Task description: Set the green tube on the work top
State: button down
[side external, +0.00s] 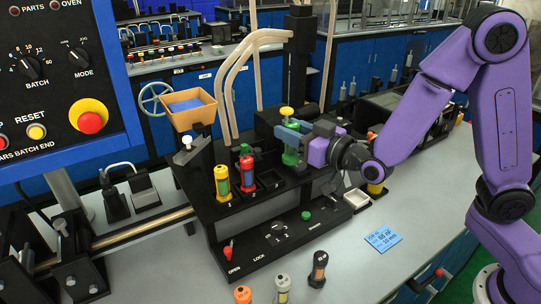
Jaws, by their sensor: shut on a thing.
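The green tube (291,157) with a yellow top stands upright in the jaws of my gripper (288,134). My gripper reaches in from the right and is shut on the tube, hiding part of its middle. The tube is over the back right of the black rack (225,211); I cannot tell whether its lower end touches the rack. The grey work top (350,278) spreads in front and to the right of the rack.
A yellow tube (222,183) and a red tube (247,174) stand in the rack. An orange-topped tube (243,295), a grey tube (282,289) and a dark tube (318,267) stand at the front. A blue note (383,238) lies right; bare top surrounds it. A white tray (356,199) adjoins the rack.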

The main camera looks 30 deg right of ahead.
aim_at(260, 151)
jog(key=shift+w+a+f, duration=0.3)
jog(key=shift+w+f, duration=0.65)
jog(key=shift+f, duration=0.55)
jog(key=shift+w+a+f, duration=0.35)
jog(key=shift+w+f, duration=0.65)
jog(key=shift+f, duration=0.55)
jog(key=shift+w+a+f, duration=0.3)
jog(key=shift+w+f, duration=0.65)
jog(key=shift+f, duration=0.55)
jog(key=shift+f, duration=0.15)
jog(key=c, duration=0.7)
grip_release()
jog(key=shift+f, duration=0.1)
jog(key=v, duration=1.7)
jog(key=shift+d, duration=0.45)
jog(key=shift+s+f, duration=0.1)
jog(key=shift+s, duration=0.05)
